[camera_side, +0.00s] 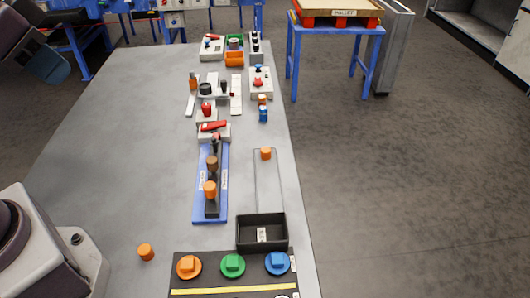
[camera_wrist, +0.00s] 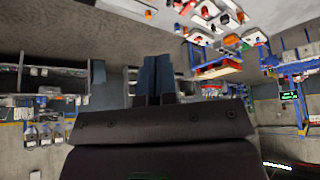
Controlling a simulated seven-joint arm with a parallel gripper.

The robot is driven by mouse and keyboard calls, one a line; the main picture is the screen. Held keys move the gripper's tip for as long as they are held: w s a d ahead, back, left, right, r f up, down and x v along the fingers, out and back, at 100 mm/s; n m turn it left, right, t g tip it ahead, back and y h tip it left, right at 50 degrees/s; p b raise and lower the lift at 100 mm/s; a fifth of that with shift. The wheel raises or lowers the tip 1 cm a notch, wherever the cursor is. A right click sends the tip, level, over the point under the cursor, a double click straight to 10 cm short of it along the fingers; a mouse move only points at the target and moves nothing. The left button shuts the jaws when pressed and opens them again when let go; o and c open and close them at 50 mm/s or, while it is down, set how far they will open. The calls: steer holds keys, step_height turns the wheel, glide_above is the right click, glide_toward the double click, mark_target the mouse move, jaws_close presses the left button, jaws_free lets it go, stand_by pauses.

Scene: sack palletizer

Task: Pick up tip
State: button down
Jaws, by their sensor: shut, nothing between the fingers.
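No part is labelled as the tip, so I cannot tell which one it is. In the side view, one small orange cylinder (camera_side: 146,252) stands alone on the grey table at the lower left. Another orange piece (camera_side: 266,153) is at the far end of a thin outlined strip. An orange-topped piece (camera_side: 210,188) and a brown-topped piece (camera_side: 212,163) stand on the blue board (camera_side: 202,208). My gripper (camera_wrist: 156,60) shows in the wrist view with its dark blue fingers together and empty. It is well away from these pieces.
A black open box (camera_side: 240,244) and a panel with orange, green and blue knobs (camera_side: 233,266) are at the table's near end. Switches and small devices (camera_side: 213,130) crowd the far end. The table's left half is mostly clear. A pallet stand (camera_side: 335,30) is beyond.

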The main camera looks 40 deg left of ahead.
steer(key=c, duration=1.8)
jaws_free()
steer(key=shift+c, duration=0.2)
steer(key=o, duration=1.1)
steer(key=m+g+y, duration=0.2)
steer(key=m+y, duration=0.1)
steer(key=m, duration=2.4)
glide_toward(266, 150)
steer(key=x, duration=0.4)
steer(key=shift+s+a, duration=0.2)
steer(key=shift+s, duration=0.05)
steer(key=shift+w+x, duration=0.15)
steer(key=shift+x, duration=1.25)
steer(key=shift+w+x, duration=0.1)
steer(key=shift+x, duration=1.3)
